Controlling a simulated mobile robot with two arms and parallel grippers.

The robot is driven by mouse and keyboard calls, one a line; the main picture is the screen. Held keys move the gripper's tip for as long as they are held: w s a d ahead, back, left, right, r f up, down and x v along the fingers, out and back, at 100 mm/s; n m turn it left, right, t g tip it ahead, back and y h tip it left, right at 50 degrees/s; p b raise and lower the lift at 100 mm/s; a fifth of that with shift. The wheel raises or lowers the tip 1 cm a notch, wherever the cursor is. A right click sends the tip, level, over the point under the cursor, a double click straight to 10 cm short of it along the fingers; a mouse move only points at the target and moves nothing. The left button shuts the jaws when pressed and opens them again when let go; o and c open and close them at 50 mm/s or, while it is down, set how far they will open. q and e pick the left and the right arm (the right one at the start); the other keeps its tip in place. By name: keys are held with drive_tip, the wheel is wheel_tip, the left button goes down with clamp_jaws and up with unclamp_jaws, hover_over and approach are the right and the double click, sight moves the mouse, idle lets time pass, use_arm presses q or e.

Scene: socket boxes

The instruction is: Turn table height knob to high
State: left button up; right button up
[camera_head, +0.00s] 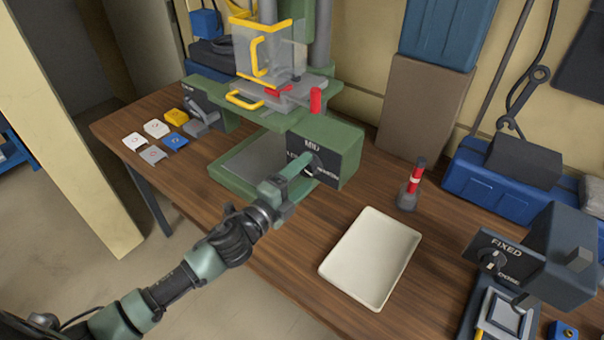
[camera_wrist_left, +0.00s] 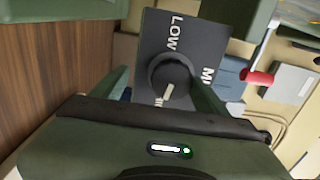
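The green press (camera_head: 262,135) stands on the wooden table. Its dark front panel (camera_head: 345,150) reads MID at the top. The height knob on it is largely covered by my left gripper (camera_head: 306,168) in the head view. In the left wrist view the round dark knob (camera_wrist_left: 174,72) shows beside LOW and part of MID. Its pale mark points down, toward partly hidden lettering. My left gripper (camera_wrist_left: 166,88) has its fingers apart, one on either side of the knob. Contact is unclear. My right gripper is in neither view.
A white tray (camera_head: 370,258) lies right of my left arm. A red-and-grey signal post (camera_head: 411,184) stands behind it. A machine marked FIXED (camera_head: 505,258) is at the right. Several small tiles (camera_head: 156,128) lie left of the press.

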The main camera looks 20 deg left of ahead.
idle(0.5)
use_arm(q)
drive_tip(key=b+v, duration=0.2)
drive_tip(key=v, duration=0.5)
drive_tip(key=shift+s+a, duration=0.15)
drive_tip(key=shift+s, duration=0.15)
drive_tip(key=shift+r, duration=0.15)
